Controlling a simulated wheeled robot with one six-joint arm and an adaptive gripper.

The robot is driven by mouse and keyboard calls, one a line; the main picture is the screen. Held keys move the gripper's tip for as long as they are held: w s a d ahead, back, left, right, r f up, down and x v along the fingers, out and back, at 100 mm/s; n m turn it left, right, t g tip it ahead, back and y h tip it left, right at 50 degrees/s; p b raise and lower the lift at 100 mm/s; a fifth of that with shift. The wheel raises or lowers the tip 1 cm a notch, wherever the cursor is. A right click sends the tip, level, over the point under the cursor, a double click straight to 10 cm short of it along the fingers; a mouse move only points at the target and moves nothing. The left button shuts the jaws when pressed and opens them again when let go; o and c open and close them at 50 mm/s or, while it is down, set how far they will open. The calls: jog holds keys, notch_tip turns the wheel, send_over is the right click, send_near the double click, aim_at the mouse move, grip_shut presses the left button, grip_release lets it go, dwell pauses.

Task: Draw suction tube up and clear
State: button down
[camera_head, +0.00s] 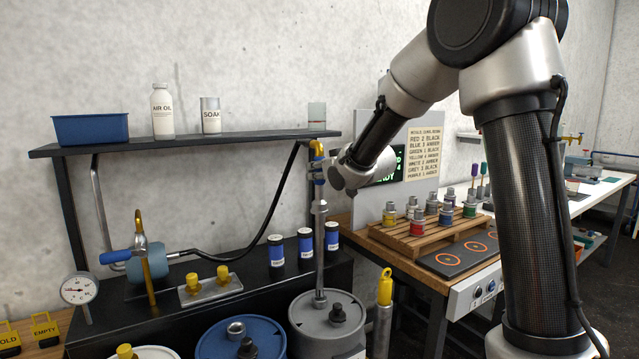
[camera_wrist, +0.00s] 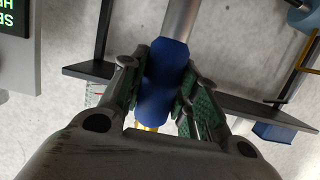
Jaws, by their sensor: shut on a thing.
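The suction tube (camera_head: 320,240) is a grey metal pipe with a blue grip sleeve and a yellow elbow on top. It stands upright, its lower part meeting the opening in the lid of the grey drum (camera_head: 345,325); how deep it reaches inside is hidden. My gripper (camera_head: 322,170) is shut on the blue sleeve near the top. In the wrist view the green-padded fingers (camera_wrist: 168,88) press on both sides of the blue sleeve (camera_wrist: 165,75). A black hose (camera_head: 272,215) runs from the tube's top down to the pump (camera_head: 150,262) at left.
A blue drum (camera_head: 215,345) stands left of the grey one. A yellow-topped post (camera_head: 385,290) stands close on its right. A shelf (camera_head: 200,140) with bottle, can and blue bin lies left of my gripper. Several blue-labelled canisters (camera_head: 305,245) stand behind the tube.

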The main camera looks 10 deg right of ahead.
jog(key=shift+r, duration=3.85)
